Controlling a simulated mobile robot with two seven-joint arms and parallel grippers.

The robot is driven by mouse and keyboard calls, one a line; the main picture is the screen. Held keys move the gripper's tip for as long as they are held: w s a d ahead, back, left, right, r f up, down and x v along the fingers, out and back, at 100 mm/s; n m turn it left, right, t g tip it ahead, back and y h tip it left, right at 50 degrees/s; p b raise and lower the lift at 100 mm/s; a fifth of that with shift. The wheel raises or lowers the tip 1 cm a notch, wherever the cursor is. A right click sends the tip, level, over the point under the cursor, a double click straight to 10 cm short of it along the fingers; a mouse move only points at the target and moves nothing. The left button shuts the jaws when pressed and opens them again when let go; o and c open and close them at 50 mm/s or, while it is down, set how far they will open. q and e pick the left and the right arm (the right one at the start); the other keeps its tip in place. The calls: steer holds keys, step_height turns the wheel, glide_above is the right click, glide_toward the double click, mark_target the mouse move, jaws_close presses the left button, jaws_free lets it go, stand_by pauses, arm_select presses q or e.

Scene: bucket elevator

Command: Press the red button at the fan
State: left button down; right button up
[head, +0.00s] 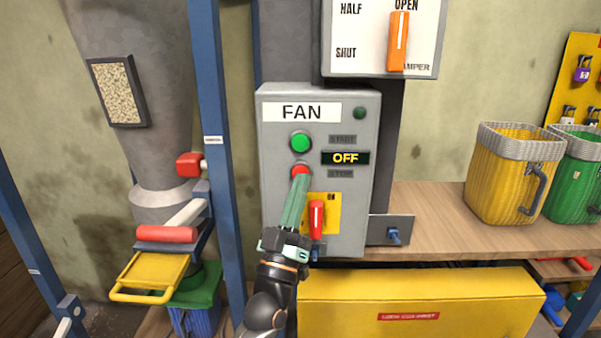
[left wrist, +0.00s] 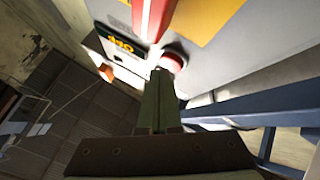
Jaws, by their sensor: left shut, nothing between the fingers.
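The grey fan box (head: 348,225) is labelled FAN. Its red button (head: 300,170) sits above the STOP label's level, below the green button (head: 301,143). The display (head: 345,158) reads OFF. My left gripper (head: 300,181) is shut and empty, its fingertips pointing up at the red button and covering its lower part. In the left wrist view, the tips of the left gripper (left wrist: 160,74) are right at the edge of the red button (left wrist: 174,60); whether they touch it I cannot tell. My right gripper is not in view.
A red-handled switch (head: 316,218) on a yellow plate is just right of my fingers. The damper panel (head: 355,55) with its orange lever is above. A blue post (head: 212,120) stands close on the left. A yellow basket (head: 500,185) stands on the wooden bench (head: 430,225) at right.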

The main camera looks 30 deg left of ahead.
arm_select(q)
steer(key=shift+s+d, duration=0.2)
steer(key=shift+s, duration=0.1)
steer(key=shift+s+d+p, duration=0.2)
steer(key=shift+s+d, duration=0.25)
steer(key=shift+s, duration=0.25)
steer(key=shift+s+d+p, duration=0.15)
steer(key=shift+s+d, duration=0.25)
steer(key=shift+s, duration=0.35)
steer(key=shift+s+d+p, duration=0.2)
steer(key=shift+s+d, duration=0.25)
steer(key=shift+s, duration=0.25)
steer(key=d+f+m+g+h, duration=0.3)
steer(key=d+f+g+h, duration=0.1)
steer(key=f, duration=0.8)
steer(key=d+f+m+g+h, duration=0.3)
steer(key=f+g+h, duration=0.1)
steer(key=f, duration=0.8)
steer(key=s+d+f+m+g, duration=0.1)
steer(key=s+f+g, duration=0.3)
steer(key=s+f, duration=0.4)
steer(key=s+d+f+m+g+p, duration=0.1)
steer(key=s+f+g, duration=0.4)
steer(key=f, duration=0.8)
steer(key=s+d, duration=0.1)
steer(key=s, duration=0.2)
steer(key=shift+s+d+m, duration=0.25)
steer(key=shift+d+m, duration=0.05)
